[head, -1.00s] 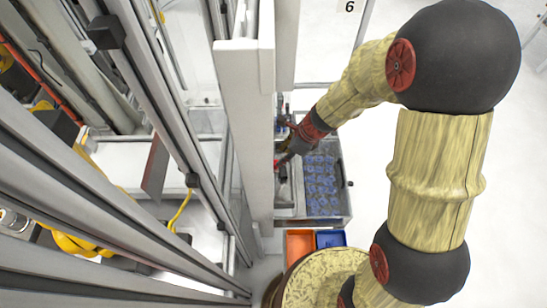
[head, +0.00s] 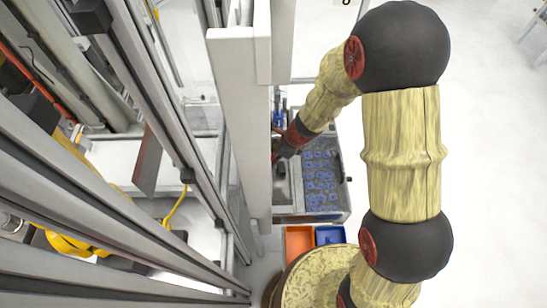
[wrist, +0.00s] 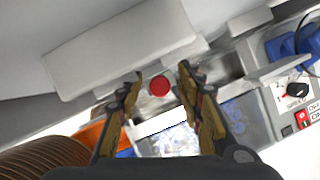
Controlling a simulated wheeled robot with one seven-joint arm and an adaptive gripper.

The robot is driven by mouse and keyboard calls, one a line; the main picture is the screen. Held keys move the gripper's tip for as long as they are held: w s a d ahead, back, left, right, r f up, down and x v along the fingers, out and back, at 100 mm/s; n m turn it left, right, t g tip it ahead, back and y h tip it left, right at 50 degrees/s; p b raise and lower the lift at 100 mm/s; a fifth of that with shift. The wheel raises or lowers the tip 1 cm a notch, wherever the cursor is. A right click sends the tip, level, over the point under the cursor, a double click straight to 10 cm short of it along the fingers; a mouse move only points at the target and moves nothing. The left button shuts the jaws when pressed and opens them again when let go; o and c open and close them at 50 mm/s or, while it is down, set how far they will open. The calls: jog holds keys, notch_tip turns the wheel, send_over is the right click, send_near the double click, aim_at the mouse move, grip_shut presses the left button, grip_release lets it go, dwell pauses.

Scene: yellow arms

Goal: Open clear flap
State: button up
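My gripper (wrist: 162,72) is open and empty in the wrist view, its two fingers spread on either side of a round red button (wrist: 160,86). I cannot tell whether the fingers touch anything. In the head view my gripper (head: 279,146) is small and partly hidden by a tall white post. I cannot clearly make out the clear flap in either view. A metal tray (head: 342,199) holding several blue parts lies just right of the gripper in the head view.
An orange bin (head: 299,241) and a blue bin (head: 329,236) stand below the tray. The white post (head: 246,130) and metal framing crowd the left. A control panel with a speed knob (wrist: 297,89) is at the right in the wrist view. Open floor lies right of my arm.

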jog(key=shift+c, duration=0.8)
jog(key=c, duration=0.8)
jog(key=shift+d, duration=0.1)
grip_shut()
